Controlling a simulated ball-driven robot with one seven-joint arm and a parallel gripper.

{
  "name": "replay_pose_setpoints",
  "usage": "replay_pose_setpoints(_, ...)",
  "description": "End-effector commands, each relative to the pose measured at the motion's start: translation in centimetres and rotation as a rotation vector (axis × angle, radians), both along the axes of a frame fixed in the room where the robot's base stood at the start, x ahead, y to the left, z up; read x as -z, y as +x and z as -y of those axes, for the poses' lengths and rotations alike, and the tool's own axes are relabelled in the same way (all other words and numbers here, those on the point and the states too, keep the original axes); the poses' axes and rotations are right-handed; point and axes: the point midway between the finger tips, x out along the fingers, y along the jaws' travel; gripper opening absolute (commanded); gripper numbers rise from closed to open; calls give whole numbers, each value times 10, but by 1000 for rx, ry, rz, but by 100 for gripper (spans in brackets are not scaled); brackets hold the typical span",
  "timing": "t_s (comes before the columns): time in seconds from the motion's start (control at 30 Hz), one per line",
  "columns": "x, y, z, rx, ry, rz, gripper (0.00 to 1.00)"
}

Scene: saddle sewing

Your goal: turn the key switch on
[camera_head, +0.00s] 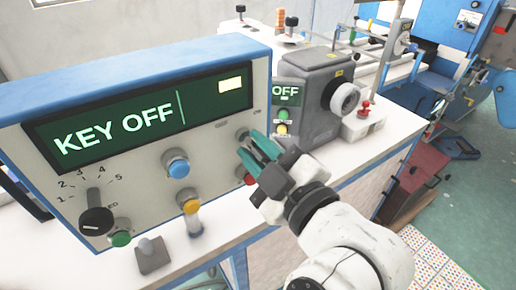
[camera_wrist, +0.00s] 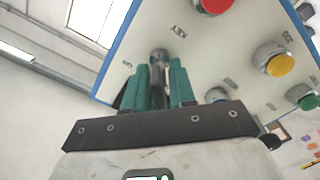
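The control box (camera_head: 225,165) has a green display (camera_head: 140,115) that reads "KEY OFF". The key switch (camera_head: 242,135) is on the right part of its front panel, with a round metal collar. My gripper (camera_head: 259,148) has its two teal fingers at the key switch. In the wrist view, the grey metal key (camera_wrist: 157,76) stands between the fingertips of my gripper (camera_wrist: 159,78), below the collar. The fingers are close together on either side of it and appear shut on it. The fingers partly hide the key in the head view.
A red button (camera_head: 247,178) is just below my gripper. Blue (camera_head: 176,163), yellow (camera_head: 191,206) and green (camera_head: 120,239) buttons and a black rotary knob (camera_head: 96,213) are to the left. A grey machine (camera_head: 308,95) with a handwheel stands close on the right.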

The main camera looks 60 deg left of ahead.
Motion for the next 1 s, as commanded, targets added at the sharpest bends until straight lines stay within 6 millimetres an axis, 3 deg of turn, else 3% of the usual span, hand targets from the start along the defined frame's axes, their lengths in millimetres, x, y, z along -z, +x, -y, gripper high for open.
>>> replay_pose_setpoints(0.23, 0, 0, 0, 0, 0, 0, 1)
replay_pose_setpoints(0.67, 0, 0, 0, 0, -4, -26, 0)
replay_pose_setpoints(1.0, -1, 1, 1, 1, -27, -224, 0)
